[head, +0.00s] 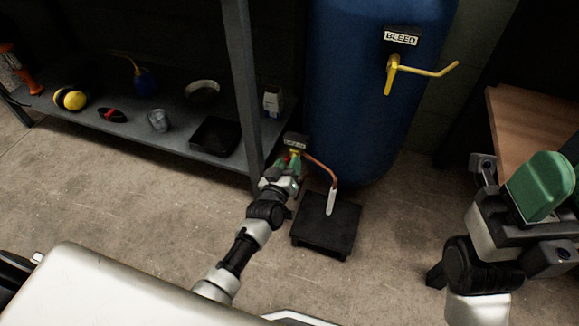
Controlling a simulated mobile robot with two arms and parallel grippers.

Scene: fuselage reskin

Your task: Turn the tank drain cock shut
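The blue tank (345,95) stands at the back, right of centre. Low on its left side is a small dark label (295,141), too small to read, with the brass-yellow drain cock (295,152) just under it. My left gripper (288,163) reaches up to the cock, its green fingertips right at it. The gripper hides most of the cock's handle, so I cannot tell whether the fingers are closed on it or how the handle is turned. My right gripper (541,186) is at the lower right, away from the tank, showing mainly one large green finger pad.
A yellow lever (393,75) sits under the BLEED label (401,38) higher on the tank. A copper pipe (324,169) curves from the cock over a black stand (326,235). A grey shelf (180,139) with small items is at left. A wooden bench (530,120) is at right.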

